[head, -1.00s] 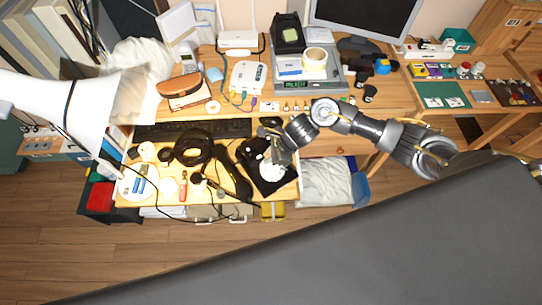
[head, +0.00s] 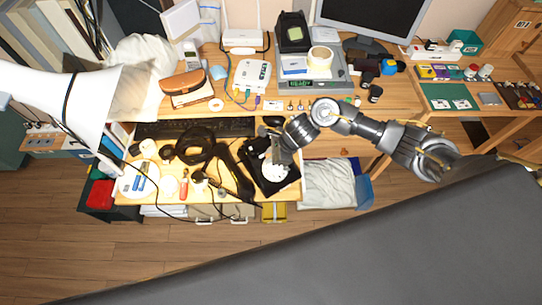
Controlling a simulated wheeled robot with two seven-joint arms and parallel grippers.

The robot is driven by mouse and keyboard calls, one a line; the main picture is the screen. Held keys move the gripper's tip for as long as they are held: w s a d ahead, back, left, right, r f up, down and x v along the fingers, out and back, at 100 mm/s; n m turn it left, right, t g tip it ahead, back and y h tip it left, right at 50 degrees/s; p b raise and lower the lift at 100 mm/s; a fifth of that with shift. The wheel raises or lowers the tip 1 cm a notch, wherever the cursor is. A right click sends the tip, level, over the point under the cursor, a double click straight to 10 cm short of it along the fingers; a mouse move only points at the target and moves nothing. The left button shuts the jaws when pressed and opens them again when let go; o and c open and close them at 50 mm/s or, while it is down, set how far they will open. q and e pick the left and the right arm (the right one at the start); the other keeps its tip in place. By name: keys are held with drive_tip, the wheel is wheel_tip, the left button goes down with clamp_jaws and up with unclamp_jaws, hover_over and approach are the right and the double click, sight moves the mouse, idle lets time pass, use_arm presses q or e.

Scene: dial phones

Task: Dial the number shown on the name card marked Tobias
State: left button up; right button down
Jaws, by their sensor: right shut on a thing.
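A black dial phone (head: 255,158) with a pale round dial (head: 277,173) sits at the front right of the wooden desk. My right gripper (head: 280,158) points down at the phone and is shut at its dial. The fingertips are small here and hide part of the dial, so the exact contact is unclear. My left gripper is not in view. I cannot make out a name card marked Tobias or any number at this size.
A black keyboard (head: 195,128) lies behind the phone. Black headphones (head: 195,147) and cables lie to its left. A white lamp shade (head: 88,105) juts in from the left. A white router (head: 250,75) and a monitor (head: 372,15) stand at the back.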

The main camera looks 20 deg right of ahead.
idle(0.4)
drive_tip(key=shift+f+b, duration=0.1)
drive_tip(key=shift+b, duration=0.25)
drive_tip(key=shift+w+a+f+b, duration=0.1)
drive_tip(key=shift+w+f+b, duration=0.2)
drive_tip(key=shift+b, duration=0.45)
idle(0.3)
idle(0.4)
drive_tip(key=shift+w+d+b, duration=0.25)
drive_tip(key=shift+d+b, duration=0.15)
drive_tip(key=shift+d, duration=0.15)
